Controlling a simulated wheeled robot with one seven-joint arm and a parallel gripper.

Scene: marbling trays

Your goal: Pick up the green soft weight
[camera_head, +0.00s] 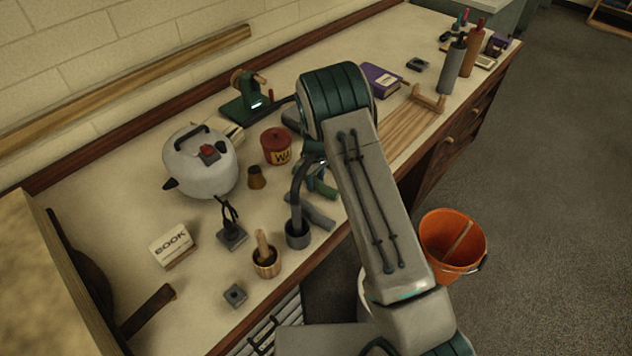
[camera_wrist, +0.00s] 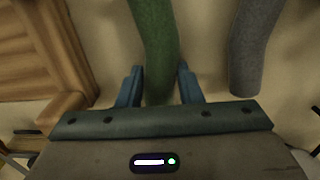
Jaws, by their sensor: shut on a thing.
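The green soft weight (camera_wrist: 153,35) is a long, soft-looking roll in the wrist view. It runs from the top edge down between the two blue fingers of my gripper (camera_wrist: 159,72). My gripper is shut on the green soft weight, with one finger on each side of it. In the head view a part of the green weight (camera_head: 324,187) shows beside my arm, which hides the rest. I cannot tell whether the weight is clear of the bench.
A grey soft weight (camera_wrist: 253,40) lies close on the right in the wrist view. A wooden rack (camera_head: 405,127) is right of my arm.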

